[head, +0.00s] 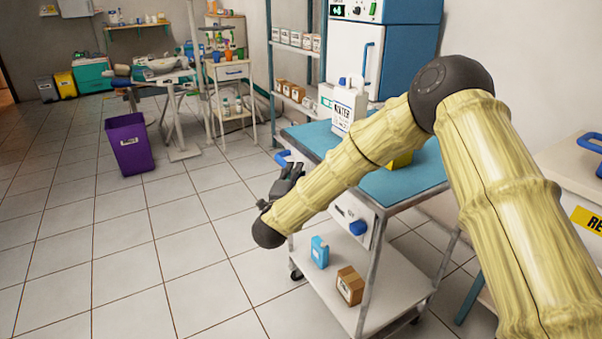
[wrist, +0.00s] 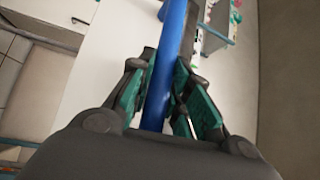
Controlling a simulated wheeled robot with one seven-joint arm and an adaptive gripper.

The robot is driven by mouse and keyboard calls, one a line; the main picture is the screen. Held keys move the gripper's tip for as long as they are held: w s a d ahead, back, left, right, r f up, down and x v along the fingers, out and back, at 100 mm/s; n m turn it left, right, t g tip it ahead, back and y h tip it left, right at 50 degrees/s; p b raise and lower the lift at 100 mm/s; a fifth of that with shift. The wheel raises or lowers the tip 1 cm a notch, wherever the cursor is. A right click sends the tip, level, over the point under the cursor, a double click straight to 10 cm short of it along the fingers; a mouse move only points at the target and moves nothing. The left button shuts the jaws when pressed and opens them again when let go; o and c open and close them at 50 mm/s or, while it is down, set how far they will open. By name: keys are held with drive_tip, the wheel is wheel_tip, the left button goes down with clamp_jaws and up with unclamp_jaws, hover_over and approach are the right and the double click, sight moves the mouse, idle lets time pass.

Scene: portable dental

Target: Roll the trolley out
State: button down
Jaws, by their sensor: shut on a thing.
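The trolley (head: 427,174) stands in front of me at the right in the head view, with a blue top, grey metal legs, a drawer with a blue knob, and a white lower shelf. Its blue push handle (head: 283,157) sticks out at the left end of the top. My gripper (head: 291,175) is at that end. In the wrist view the gripper (wrist: 162,90) is shut around a blue bar (wrist: 171,40), which passes between its green-padded fingers. My arm hides part of the trolley's top and its left side.
A white jug (head: 349,106) stands on the trolley, and a blue bottle (head: 319,252) and brown box (head: 350,285) sit on its lower shelf. A purple bin (head: 129,143) and a dental chair (head: 165,68) stand further back left. Tiled floor to the left is clear.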

drive_tip(key=shift+s+a+f, duration=0.2)
drive_tip(key=shift+a, duration=0.05)
drive_tip(key=c, duration=1.3)
unclamp_jaws()
drive_tip(key=shift+a+r, duration=0.1)
drive_tip(key=shift+d, duration=0.2)
drive_tip(key=v, duration=1.2)
